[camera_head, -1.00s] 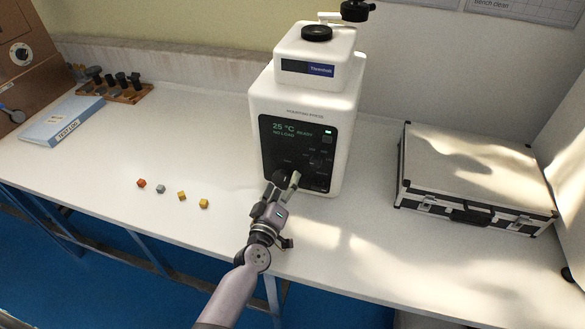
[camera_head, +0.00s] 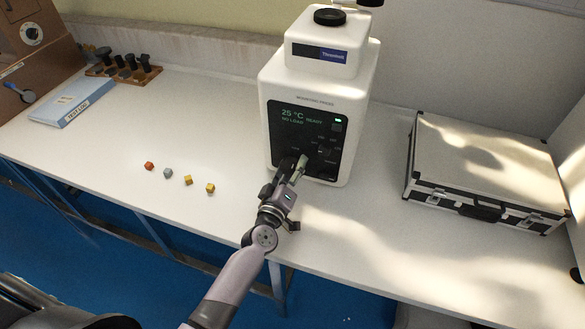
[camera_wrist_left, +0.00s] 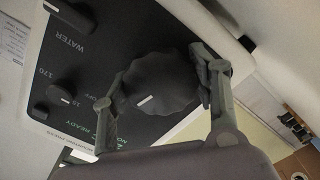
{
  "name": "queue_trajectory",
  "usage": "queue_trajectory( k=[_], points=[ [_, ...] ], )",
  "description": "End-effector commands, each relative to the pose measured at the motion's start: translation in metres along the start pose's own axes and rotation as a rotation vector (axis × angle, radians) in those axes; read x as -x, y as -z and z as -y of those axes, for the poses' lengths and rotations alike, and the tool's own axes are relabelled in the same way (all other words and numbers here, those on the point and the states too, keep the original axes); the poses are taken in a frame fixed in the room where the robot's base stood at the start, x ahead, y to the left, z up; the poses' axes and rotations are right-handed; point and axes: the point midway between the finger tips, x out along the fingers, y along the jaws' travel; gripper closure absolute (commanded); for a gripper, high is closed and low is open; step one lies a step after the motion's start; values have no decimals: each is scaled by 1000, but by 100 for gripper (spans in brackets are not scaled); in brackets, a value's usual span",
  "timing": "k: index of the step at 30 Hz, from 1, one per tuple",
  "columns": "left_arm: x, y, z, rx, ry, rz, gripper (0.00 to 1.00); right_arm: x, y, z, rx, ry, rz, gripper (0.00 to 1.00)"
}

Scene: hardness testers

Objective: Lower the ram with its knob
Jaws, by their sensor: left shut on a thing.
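The mounting press (camera_head: 315,95) is a white machine with a black front panel (camera_head: 288,132) reading 25 °C, NO LOAD, READY. My left gripper (camera_head: 296,166) is at the lower part of this panel. In the left wrist view, a large round black knob (camera_wrist_left: 160,82) with a white mark sits between the fingers of my left gripper (camera_wrist_left: 160,97), which are shut on its sides. Its label is hidden. A smaller knob (camera_wrist_left: 62,94) and a bar-shaped knob by the word WATER (camera_wrist_left: 70,16) are beside it. My right gripper is not in view.
Several small cubes (camera_head: 188,180) lie on the white bench (camera_head: 370,225) left of my arm. A silver case (camera_head: 485,170) stands at the right. A blue TEST LOG folder (camera_head: 73,102) and a wooden rack (camera_head: 125,72) are at the back left.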

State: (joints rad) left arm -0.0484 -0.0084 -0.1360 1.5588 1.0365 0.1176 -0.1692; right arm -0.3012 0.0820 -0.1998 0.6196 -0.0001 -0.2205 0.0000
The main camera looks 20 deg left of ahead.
Motion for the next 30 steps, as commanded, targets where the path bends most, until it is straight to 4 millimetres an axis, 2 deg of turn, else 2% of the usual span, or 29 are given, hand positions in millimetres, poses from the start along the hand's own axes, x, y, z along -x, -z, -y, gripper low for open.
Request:
queue_trajectory(
  k=[7,15,23,24,30],
  points=[
    [0,0,1,0,1,0,73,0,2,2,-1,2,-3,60],
    [0,0,0,127,1,-2,73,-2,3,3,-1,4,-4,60],
    [0,0,0,139,0,-2,73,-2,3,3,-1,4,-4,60],
    [0,0,0,139,0,-2,45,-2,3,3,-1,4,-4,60],
    [0,0,0,138,0,-1,32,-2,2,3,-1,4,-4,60]
  ],
)
